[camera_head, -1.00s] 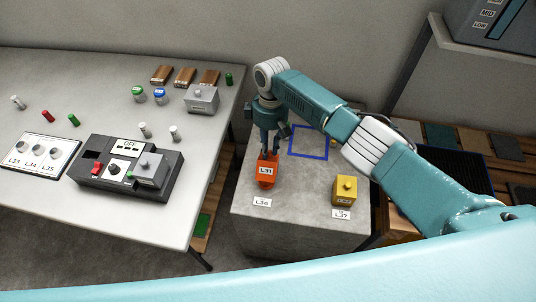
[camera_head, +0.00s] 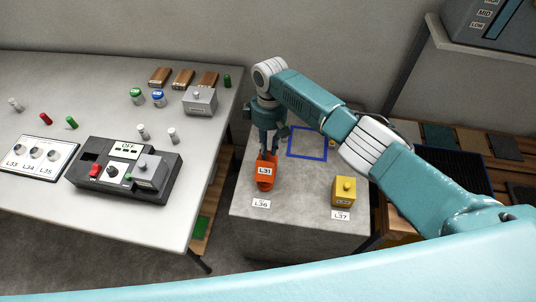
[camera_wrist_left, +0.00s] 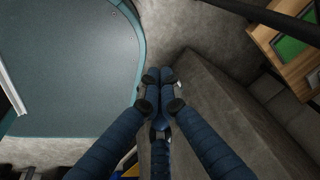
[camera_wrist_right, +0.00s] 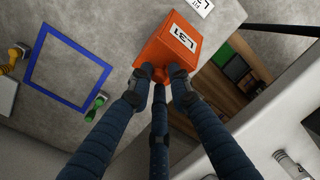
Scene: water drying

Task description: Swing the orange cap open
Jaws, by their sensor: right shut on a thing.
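The orange cap is a small orange box-like piece labelled L31 (camera_head: 265,179), on the grey block near its front left edge. It also shows in the right wrist view (camera_wrist_right: 178,44), with a rounded orange knob at its near side. My right gripper (camera_head: 268,151) comes down from above and is shut on that knob; in the right wrist view its fingertips (camera_wrist_right: 160,76) sit on both sides of it. The cap's underside and any hinge are hidden. My left gripper (camera_wrist_left: 159,76) shows only in the left wrist view, with its fingertips together and nothing between them.
A yellow box with a knob (camera_head: 344,191) stands to the right on the grey block (camera_head: 290,222). A white table (camera_head: 60,88) at left carries a dark switch box (camera_head: 160,192) and several small parts.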

